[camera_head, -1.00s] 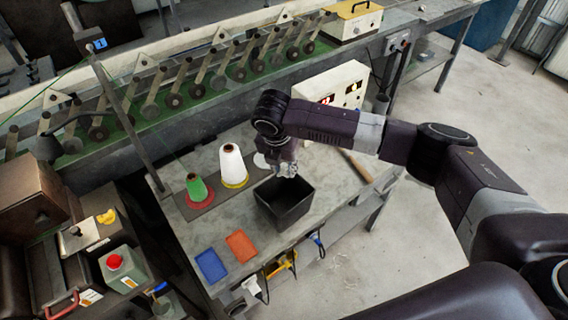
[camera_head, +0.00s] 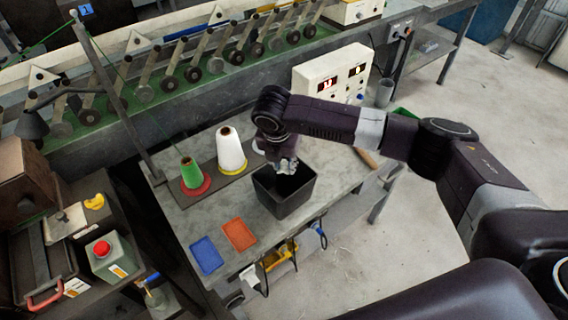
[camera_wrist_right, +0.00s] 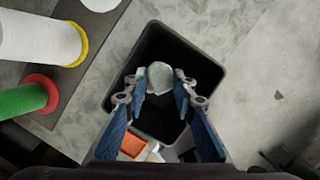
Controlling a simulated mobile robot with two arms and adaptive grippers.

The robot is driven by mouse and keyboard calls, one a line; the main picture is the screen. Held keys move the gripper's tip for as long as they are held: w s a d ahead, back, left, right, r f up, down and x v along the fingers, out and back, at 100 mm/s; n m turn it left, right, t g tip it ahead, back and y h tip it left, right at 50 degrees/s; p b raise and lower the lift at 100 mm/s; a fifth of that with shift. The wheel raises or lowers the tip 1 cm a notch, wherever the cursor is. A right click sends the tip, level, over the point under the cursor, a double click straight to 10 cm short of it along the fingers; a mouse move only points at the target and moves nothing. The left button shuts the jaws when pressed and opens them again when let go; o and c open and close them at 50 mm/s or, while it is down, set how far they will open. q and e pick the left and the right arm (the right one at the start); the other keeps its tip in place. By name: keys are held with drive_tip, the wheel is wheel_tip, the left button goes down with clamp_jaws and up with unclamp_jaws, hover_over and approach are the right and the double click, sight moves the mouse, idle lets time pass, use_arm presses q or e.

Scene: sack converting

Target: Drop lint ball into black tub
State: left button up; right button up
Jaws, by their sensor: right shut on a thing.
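The black tub (camera_head: 284,197) stands on the grey table, its opening facing up. It also shows in the right wrist view (camera_wrist_right: 207,70). My right gripper (camera_head: 287,166) is over the tub's opening. In the right wrist view my right gripper (camera_wrist_right: 160,88) is shut on a pale grey-white lint ball (camera_wrist_right: 160,77), held between its fingertips with the dark inside of the tub behind it. In the head view the lint ball is too small to make out clearly. My left gripper is not in view.
A white cone (camera_head: 231,152) and a green cone (camera_head: 191,175) stand left of the tub. A blue tray (camera_head: 206,254) and an orange tray (camera_head: 239,234) lie at the table's front. A control box (camera_head: 333,76) with lit displays stands behind.

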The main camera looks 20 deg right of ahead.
drive_tip(key=o, duration=0.7)
drive_tip(key=shift+o, duration=0.2)
drive_tip(key=shift+r, duration=0.1)
drive_tip(key=v, duration=1.2)
